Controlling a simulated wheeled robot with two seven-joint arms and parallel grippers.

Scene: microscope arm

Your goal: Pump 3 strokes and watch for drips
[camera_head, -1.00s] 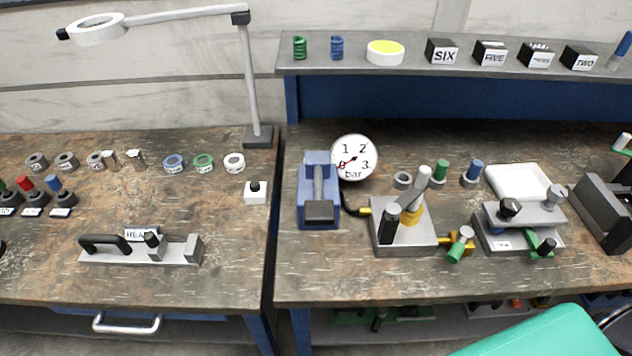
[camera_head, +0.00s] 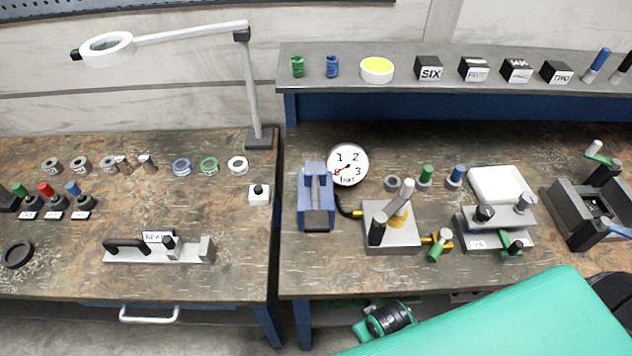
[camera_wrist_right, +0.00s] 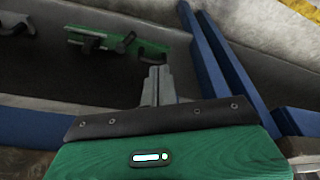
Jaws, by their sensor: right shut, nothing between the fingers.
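A blue pump (camera_head: 314,190) with a grey lever and black end stands on the right bench, in the head view. The round white gauge (camera_head: 347,165), marked in bar, stands beside it, its red needle at the low left end of the scale. A black hose runs from the pump to a grey block (camera_head: 392,225) with a yellow part, a black-gripped handle and a green-handled outlet valve (camera_head: 438,246). No drip is visible. My right gripper (camera_wrist_right: 157,72) is shut and empty in the right wrist view, near the under-bench area, apart from the pump. My left gripper is out of view.
My teal body part covers the lower right of the head view. A white tray (camera_head: 500,186) and a grey clamp fixture (camera_head: 497,226) stand right of the block. A green tool (camera_wrist_right: 116,43) lies under the bench by blue legs (camera_wrist_right: 222,60). The front bench edge is clear.

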